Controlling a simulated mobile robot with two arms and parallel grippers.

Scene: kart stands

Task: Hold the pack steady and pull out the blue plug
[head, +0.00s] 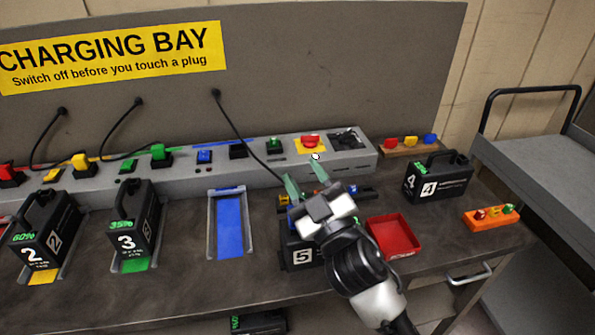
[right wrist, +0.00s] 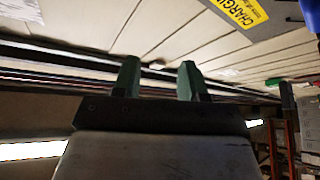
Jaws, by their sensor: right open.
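A black pack marked 5 (head: 303,257) stands on the bench, partly hidden behind my right arm. A black cable (head: 247,138) runs from the back panel down toward this pack. Its lower end is hidden near my gripper, so I cannot make out the blue plug there. My right gripper (head: 305,178) is open, with its green fingers above and in front of the pack. In the right wrist view the two fingers (right wrist: 158,78) stand apart with nothing between them. My left gripper is not in view.
An empty blue-floored bay (head: 230,226) lies left of pack 5, then pack 3 (head: 135,228) and pack 2 (head: 42,238). A red tray (head: 394,237), pack 4 (head: 440,178) and an orange block (head: 491,217) are to the right. A red button (head: 310,141) sits on the grey strip behind.

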